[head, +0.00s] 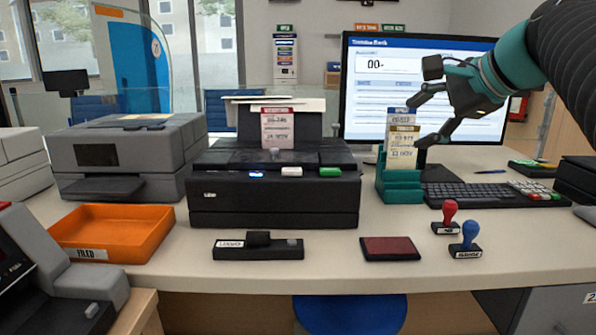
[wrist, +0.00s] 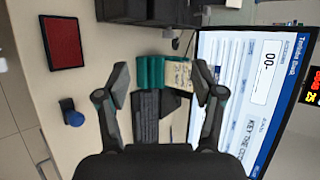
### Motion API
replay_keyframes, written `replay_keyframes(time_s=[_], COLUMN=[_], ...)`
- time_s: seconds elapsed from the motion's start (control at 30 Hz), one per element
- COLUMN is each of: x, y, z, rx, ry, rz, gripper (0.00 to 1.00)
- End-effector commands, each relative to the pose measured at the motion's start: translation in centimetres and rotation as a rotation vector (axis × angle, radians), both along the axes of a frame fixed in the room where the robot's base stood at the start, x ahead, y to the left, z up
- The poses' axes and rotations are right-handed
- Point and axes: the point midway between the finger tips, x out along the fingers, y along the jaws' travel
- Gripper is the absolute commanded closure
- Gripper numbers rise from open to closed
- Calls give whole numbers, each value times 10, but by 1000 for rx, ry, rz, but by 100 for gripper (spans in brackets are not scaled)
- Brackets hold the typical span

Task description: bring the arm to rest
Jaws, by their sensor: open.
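My gripper (head: 428,118) is raised over the right part of the counter, in front of the monitor (head: 362,75). Its two fingers are spread apart and nothing is between them. In the wrist view my gripper (wrist: 168,85) also shows open, with a gap between the fingertips. The green slip holder (head: 400,187) stands on the counter just beyond the fingers, with printed slips (head: 402,150) upright in it. The holder also appears between the fingertips in the wrist view (wrist: 150,72). I cannot tell whether a finger touches the slips.
A black printer (head: 275,205) stands mid-counter, with an orange tray (head: 115,240) to its left. A red ink pad (head: 390,248), a red stamp (head: 447,218) and a blue stamp (head: 467,240) lie near the front edge. A keyboard (head: 480,193) lies right of the holder.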

Motion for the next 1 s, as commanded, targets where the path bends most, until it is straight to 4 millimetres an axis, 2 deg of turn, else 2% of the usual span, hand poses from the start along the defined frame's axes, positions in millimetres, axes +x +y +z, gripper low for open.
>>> replay_keyframes(time_s=[0.37, 0.57, 0.67, 0.8, 1.0], x=[-29, -58, -82, -125, -180], y=[29, 42, 49, 57, 57], z=[-58, -111, -150, -219, -306], rx=[-193, -364, -493, -722, -1013], ry=[17, 31, 38, 42, 32], rz=[114, 217, 307, 489, 763], gripper=[32, 32, 32, 32, 32])
